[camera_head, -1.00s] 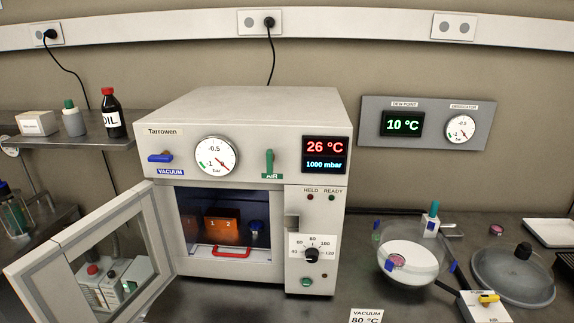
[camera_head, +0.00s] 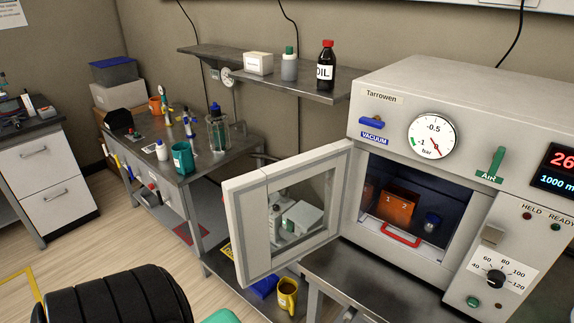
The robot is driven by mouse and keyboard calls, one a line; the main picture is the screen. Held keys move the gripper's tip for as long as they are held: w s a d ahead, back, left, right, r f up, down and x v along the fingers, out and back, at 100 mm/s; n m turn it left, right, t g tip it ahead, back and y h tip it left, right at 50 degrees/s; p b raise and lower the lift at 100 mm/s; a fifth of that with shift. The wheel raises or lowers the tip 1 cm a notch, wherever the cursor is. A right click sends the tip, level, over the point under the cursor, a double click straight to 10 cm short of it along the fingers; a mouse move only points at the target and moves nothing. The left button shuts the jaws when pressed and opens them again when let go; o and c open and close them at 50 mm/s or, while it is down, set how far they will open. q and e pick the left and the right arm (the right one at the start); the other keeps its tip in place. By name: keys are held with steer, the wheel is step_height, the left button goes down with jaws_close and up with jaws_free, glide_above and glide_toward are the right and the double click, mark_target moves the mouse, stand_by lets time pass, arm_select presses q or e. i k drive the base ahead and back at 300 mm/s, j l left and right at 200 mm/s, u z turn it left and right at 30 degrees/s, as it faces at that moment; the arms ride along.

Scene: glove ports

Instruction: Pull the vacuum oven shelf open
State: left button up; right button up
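The vacuum oven (camera_head: 470,90) stands on the bench at the right of the head view. Its windowed door (camera_head: 290,212) is swung open to the left. Inside the chamber is the shelf, with a red handle (camera_head: 401,236) at its front edge. An orange block marked 1 and 2 (camera_head: 398,207) and a small blue-capped vessel (camera_head: 432,221) stand on the shelf. The shelf looks to be inside the chamber. Neither gripper is in view. A black ribbed part at the bottom left may be mine.
A wall shelf (camera_head: 290,80) with an oil bottle (camera_head: 326,66) and other containers is left of the oven. A side bench (camera_head: 215,160) holds a teal mug (camera_head: 183,158). A yellow mug (camera_head: 287,296) sits low below the open door. Wooden floor (camera_head: 110,245) is clear at the left.

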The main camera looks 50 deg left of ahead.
mark_target(414, 225)
steer(key=j+z, duration=0.2)
steer(key=j, duration=0.6)
steer(key=j+z, duration=0.15)
steer(key=j, duration=0.6)
steer(key=j+z, duration=0.2)
steer(key=j, duration=0.6)
steer(key=k+j+z, duration=0.2)
steer(key=j, duration=0.55)
